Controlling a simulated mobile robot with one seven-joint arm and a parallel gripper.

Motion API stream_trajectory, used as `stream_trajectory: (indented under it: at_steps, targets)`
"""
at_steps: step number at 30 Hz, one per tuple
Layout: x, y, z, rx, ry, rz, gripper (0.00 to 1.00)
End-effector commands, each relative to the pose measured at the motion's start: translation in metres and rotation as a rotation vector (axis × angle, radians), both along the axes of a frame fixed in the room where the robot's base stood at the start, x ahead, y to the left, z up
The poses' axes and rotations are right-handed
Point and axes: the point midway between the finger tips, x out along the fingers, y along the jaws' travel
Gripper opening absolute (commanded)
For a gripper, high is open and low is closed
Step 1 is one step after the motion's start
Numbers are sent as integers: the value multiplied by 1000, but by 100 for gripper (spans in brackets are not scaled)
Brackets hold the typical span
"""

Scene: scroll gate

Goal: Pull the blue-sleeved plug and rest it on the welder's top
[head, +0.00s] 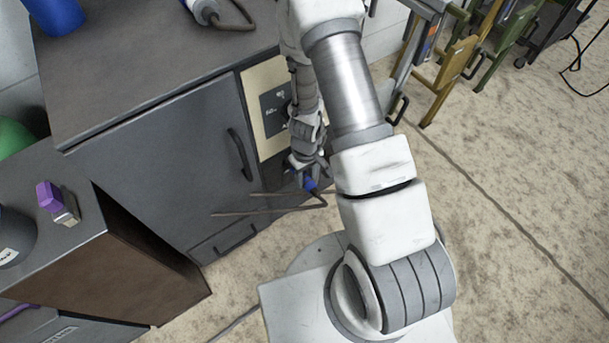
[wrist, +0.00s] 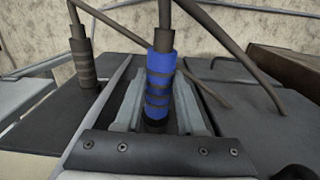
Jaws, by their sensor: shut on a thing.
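The blue-sleeved plug (wrist: 160,78) stands between the two fingers of my gripper (wrist: 156,104) in the wrist view. My gripper is shut on it. A dark cable leaves the plug's outer end. The plug's inner end is hidden low between the fingers, so I cannot tell whether it is still in a socket. In the head view the blue sleeve (head: 310,184) shows just below my gripper (head: 307,170), low at the front of a dark grey unit. That unit, apparently the welder, has a beige-framed panel (head: 254,110) and a broad flat top (head: 150,62).
A second plug with a grey-brown sleeve (wrist: 84,68) stands left of my gripper in the wrist view. Cables cross nearby. A door handle (head: 237,155) sticks out.

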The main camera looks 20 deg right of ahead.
Motion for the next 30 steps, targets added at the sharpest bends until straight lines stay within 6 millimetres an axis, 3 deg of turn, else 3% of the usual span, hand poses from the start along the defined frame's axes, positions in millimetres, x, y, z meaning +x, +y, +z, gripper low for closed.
stream_trajectory:
  at_steps: [30]
  targets:
    - [-33,-11,-1,0,-1,-1,0]
